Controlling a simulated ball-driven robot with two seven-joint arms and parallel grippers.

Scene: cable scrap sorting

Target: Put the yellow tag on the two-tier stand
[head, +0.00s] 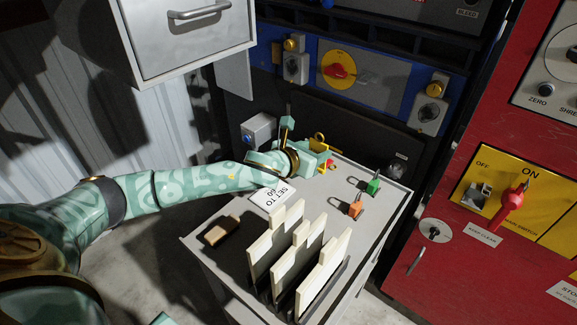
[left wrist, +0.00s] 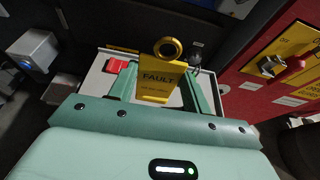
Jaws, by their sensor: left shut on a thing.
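The yellow tag (left wrist: 157,88), marked FAULT and with a ring at its top, stands between the fingers of my left gripper (left wrist: 156,76) in the left wrist view. My left gripper is shut on it. In the head view my left gripper (head: 316,161) is over the back of a grey-topped stand (head: 325,200), mostly hiding the tag (head: 320,138). I take this to be the two-tier stand; only its upper surface shows clearly. Whether the tag touches it I cannot tell. My right gripper does not show.
A green padlock (head: 374,186) and an orange padlock (head: 355,209) lie on the stand's right side. Cream boards (head: 290,250) stand in a rack at the front, with a brown block (head: 222,230) to the left. A grey cabinet (head: 185,45) hangs above my left arm.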

